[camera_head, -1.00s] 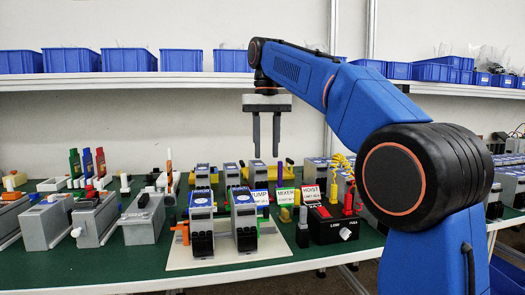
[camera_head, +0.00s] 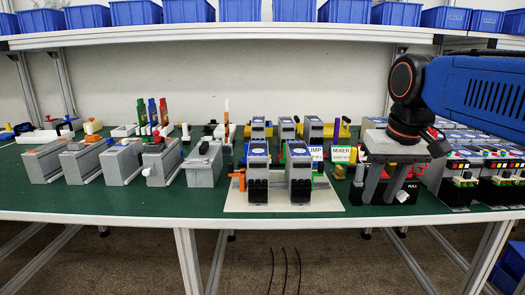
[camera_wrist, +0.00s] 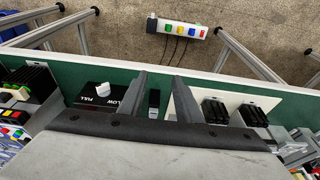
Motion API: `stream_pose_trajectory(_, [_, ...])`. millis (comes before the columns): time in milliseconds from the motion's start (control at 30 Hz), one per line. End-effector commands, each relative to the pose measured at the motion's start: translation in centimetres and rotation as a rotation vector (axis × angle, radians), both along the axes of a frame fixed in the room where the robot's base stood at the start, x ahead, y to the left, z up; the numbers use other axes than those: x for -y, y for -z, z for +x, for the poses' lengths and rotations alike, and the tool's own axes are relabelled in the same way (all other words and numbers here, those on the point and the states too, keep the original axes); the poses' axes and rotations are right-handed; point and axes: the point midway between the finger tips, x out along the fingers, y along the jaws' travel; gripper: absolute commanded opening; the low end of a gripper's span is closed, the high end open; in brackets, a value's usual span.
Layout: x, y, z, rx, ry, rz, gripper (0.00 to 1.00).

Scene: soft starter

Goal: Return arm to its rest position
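My arm comes in from the right edge of the head view. My gripper (camera_head: 380,187) points down at the right part of the green table (camera_head: 100,207). Its two grey fingers stand apart with nothing held between them. It is in front of a black and red control box (camera_head: 408,195) and hides much of it. The wrist view shows the two fingers (camera_wrist: 155,84) apart over the table's front part. The black box (camera_wrist: 97,94) with a white knob lies left of them, and a small black part (camera_wrist: 154,103) shows in the gap, below.
Two grey breaker units (camera_head: 257,187) stand on a white board (camera_head: 325,200), right of centre. More grey modules (camera_head: 203,165) stand to the left. Units with coloured buttons (camera_head: 460,182) stand at the right. A shelf (camera_head: 250,31) with blue bins runs behind. A power strip (camera_wrist: 178,28) lies on the floor.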

Motion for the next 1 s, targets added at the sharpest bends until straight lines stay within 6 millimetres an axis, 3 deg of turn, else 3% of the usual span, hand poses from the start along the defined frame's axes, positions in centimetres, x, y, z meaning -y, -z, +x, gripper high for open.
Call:
stream_pose_trajectory(33, [0.4, 1.6, -1.6, 0.013, 0.002, 0.0, 0.31])
stream_pose_trajectory(300, [2.0, 10.5, -8.3, 0.092, 0.003, -0.009, 0.31])
stream_pose_trajectory(500, [2.6, 16.5, -12.1, 0.139, 0.004, -0.016, 0.31])
stream_pose_trajectory(700, [2.8, 19.1, -13.6, 0.16, 0.003, -0.02, 0.31])
stream_pose_trajectory(1000, [2.9, 19.3, -13.7, 0.161, 0.003, -0.02, 0.31])
